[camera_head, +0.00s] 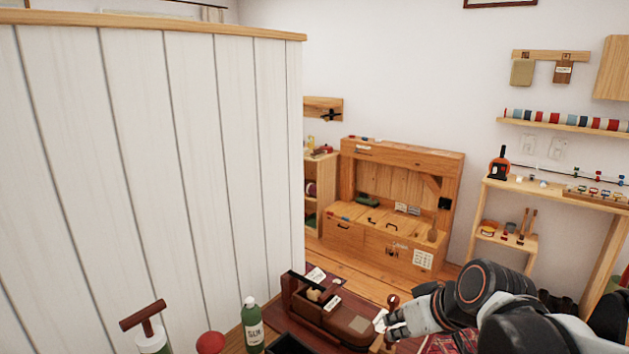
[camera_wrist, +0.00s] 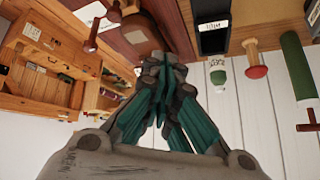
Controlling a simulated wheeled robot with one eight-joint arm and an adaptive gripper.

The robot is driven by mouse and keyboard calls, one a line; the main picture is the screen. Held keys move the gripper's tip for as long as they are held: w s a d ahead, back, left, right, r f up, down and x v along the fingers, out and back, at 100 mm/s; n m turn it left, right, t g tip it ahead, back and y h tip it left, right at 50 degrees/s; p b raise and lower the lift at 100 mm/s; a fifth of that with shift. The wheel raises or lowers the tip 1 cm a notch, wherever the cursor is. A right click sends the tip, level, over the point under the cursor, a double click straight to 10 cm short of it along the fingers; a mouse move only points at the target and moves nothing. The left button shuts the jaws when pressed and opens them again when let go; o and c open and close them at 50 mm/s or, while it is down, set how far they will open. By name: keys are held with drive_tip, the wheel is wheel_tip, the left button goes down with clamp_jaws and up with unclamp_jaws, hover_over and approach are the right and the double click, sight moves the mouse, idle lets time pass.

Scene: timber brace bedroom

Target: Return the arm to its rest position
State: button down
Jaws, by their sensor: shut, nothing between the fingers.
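My arm reaches in from the lower right of the head view, with my gripper (camera_head: 388,328) low over the front of the work surface. In the wrist view my gripper (camera_wrist: 163,66) has its teal-padded fingers drawn together at the tips, with nothing seen between them. In the head view it is just right of a dark brown wooden box (camera_head: 345,318); I cannot tell whether they touch.
A green bottle (camera_head: 252,322), a red knob (camera_head: 210,343) and a T-shaped handle (camera_head: 143,315) stand left of the box. A white plank partition (camera_head: 150,160) rises at the left. A wooden cabinet (camera_head: 400,165) and shelves (camera_head: 520,190) stand behind.

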drive_tip(key=s+d+m+h, duration=0.1)
drive_tip(key=s+d, duration=0.1)
drive_tip(key=s, duration=0.4)
drive_tip(key=s+d+r+m+h, duration=0.1)
drive_tip(key=s+d+m+h, duration=0.1)
drive_tip(key=s, duration=0.4)
drive_tip(key=shift+d+r+h, duration=0.25)
drive_tip(key=shift+r+h, duration=0.05)
